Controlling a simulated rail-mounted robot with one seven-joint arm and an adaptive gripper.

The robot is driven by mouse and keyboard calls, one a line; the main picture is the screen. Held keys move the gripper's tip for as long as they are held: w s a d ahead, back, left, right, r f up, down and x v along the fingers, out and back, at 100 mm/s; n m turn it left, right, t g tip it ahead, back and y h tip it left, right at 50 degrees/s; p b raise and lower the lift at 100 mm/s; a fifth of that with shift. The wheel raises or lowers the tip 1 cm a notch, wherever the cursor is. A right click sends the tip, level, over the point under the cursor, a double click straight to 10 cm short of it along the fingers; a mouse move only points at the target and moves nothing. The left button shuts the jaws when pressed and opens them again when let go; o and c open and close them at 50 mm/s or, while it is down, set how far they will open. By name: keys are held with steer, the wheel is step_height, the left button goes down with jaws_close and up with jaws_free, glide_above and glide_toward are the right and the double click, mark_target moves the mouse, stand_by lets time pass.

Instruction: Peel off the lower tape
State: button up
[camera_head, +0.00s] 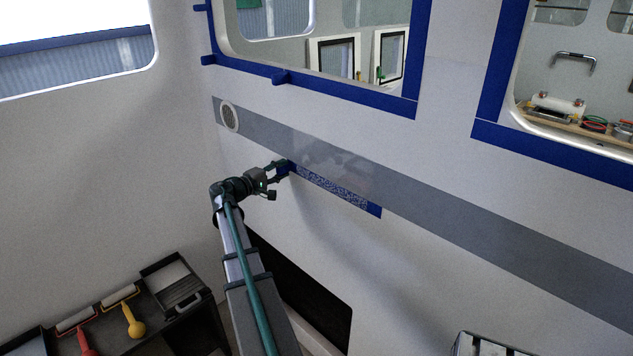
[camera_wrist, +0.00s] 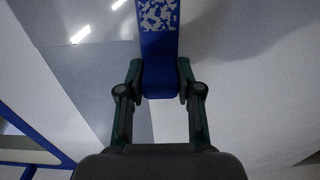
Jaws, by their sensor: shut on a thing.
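The lower tape (camera_head: 374,210) is a blue strip along the lower edge of the grey stripe (camera_head: 440,219) on the white wall. Its middle is speckled with grey-white, and its right end is plain blue. My gripper (camera_head: 286,168) is at the tape's left end, with its fingers shut on it. In the wrist view, the plain blue end of the tape (camera_wrist: 160,78) sits between the two dark green fingertips of my gripper (camera_wrist: 160,82), and the speckled part runs upward out of frame. I cannot tell how much of the gripped end is off the wall.
Blue tape (camera_head: 350,92) frames the window above, with short tabs sticking out. More blue tape (camera_head: 560,151) borders the right window. A round vent (camera_head: 229,117) is left of the gripper. A dark paint tray (camera_head: 172,284) and rollers, one yellow-handled (camera_head: 133,321), lie lower left.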

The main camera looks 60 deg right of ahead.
steer(key=shift+a, duration=0.15)
steer(key=shift+b+v, duration=0.35)
steer(key=shift+v, duration=1)
steer(key=shift+w, duration=0.1)
steer(key=b+v, duration=0.1)
steer(key=v, duration=0.7)
steer(key=shift+b, duration=0.3)
